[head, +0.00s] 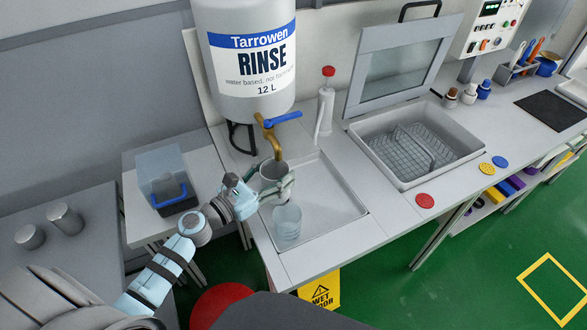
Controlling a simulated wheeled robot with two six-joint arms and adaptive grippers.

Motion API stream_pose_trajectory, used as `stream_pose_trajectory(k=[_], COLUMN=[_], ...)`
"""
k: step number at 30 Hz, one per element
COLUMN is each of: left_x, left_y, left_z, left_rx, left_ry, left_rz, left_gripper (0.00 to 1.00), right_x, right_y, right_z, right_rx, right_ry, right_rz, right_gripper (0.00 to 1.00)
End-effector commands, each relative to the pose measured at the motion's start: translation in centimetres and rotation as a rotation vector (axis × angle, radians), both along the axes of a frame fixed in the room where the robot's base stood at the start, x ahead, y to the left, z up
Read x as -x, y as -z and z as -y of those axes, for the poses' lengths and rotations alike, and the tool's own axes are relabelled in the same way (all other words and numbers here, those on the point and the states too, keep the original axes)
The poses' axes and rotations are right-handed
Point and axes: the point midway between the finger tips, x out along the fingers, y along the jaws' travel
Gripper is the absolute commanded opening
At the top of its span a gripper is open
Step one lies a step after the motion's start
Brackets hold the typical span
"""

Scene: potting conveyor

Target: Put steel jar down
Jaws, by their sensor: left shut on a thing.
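The steel jar (271,170) is a grey open cylinder under the brass tap of the rinse tank. My left gripper (284,190) reaches in from the left and is shut on the jar, with its fingers covering the lower part. The jar looks upright above the left part of the white tray (335,197). Whether its base touches the tray is hidden by the gripper. A clear beaker (287,224) stands in the tray just in front of the gripper. My right gripper is out of view.
The tank (245,50) has a blue-handled tap (283,118) close above the jar. A white bottle with a red cap (326,105) stands behind the tray. A basin with a wire rack (420,150) is to the right. Two steel cylinders (64,218) stand at far left. The tray's right half is clear.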

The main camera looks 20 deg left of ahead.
Motion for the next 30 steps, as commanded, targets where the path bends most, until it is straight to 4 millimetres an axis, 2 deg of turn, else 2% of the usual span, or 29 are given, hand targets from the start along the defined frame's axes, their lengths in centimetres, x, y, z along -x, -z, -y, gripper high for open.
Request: stream_pose_trajectory(k=[2,4,7,15,20,21,30], left_x=[-0.4,-0.3,-0.4,-0.4,-0.4,-0.4,-0.4], left_y=[-0.2,2.1,3.7,3.5,4.0,3.9,3.8], left_z=[0.2,0.1,0.3,0.5,0.4,0.4,0.3], left_rx=[0.002,0.001,0.001,0.0,0.0,0.0,0.0], left_ry=[-0.008,-0.009,-0.006,-0.001,-0.002,-0.003,-0.005], left_rz=[0.001,0.001,0.001,0.001,0.001,0.001,0.001], left_gripper=[0.2,0.2,0.2,0.2,0.2,0.62,0.64], right_x=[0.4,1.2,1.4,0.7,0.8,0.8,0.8], right_y=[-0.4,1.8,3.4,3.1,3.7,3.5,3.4], right_z=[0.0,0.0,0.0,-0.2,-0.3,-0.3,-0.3], right_rx=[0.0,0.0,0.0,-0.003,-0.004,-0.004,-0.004], right_ry=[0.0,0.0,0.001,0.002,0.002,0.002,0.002], right_rz=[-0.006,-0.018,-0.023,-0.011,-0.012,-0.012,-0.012], right_gripper=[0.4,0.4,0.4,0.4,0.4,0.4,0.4])
